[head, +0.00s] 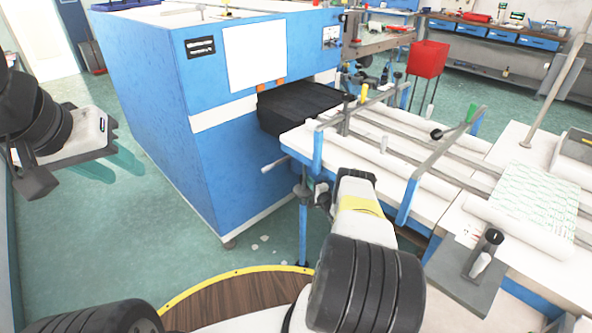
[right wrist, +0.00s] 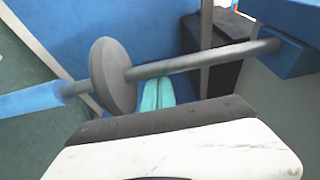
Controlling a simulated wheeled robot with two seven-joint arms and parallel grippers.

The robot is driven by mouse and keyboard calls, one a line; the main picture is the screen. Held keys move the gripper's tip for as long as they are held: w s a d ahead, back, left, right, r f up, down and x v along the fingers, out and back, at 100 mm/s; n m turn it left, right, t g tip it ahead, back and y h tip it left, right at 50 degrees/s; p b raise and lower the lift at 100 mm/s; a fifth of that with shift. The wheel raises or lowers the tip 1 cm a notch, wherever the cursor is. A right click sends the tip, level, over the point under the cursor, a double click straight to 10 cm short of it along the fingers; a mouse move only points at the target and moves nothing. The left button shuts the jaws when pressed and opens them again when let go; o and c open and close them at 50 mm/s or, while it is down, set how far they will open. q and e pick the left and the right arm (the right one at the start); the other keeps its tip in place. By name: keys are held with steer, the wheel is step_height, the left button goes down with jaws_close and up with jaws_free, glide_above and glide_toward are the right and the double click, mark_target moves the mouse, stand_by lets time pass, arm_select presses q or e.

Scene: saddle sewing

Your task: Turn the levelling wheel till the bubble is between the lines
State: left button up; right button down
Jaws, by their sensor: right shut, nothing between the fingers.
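My left gripper (head: 110,165) is open and empty over the floor at the left. I cannot make out a bubble or its lines.
A large blue machine (head: 225,120) stands behind, with a black block (head: 295,105) at its opening. The white table (head: 400,170) with rails and blue brackets fills the right. A red bin (head: 428,58) stands farther back.

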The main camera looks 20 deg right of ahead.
steer(key=shift+y, duration=0.3)
stand_by(1.3)
steer(key=shift+s, duration=0.2)
steer(key=s+d, duration=0.1)
steer(key=s, duration=0.6)
steer(key=shift+s+d, duration=0.2)
steer(key=shift+s, duration=0.05)
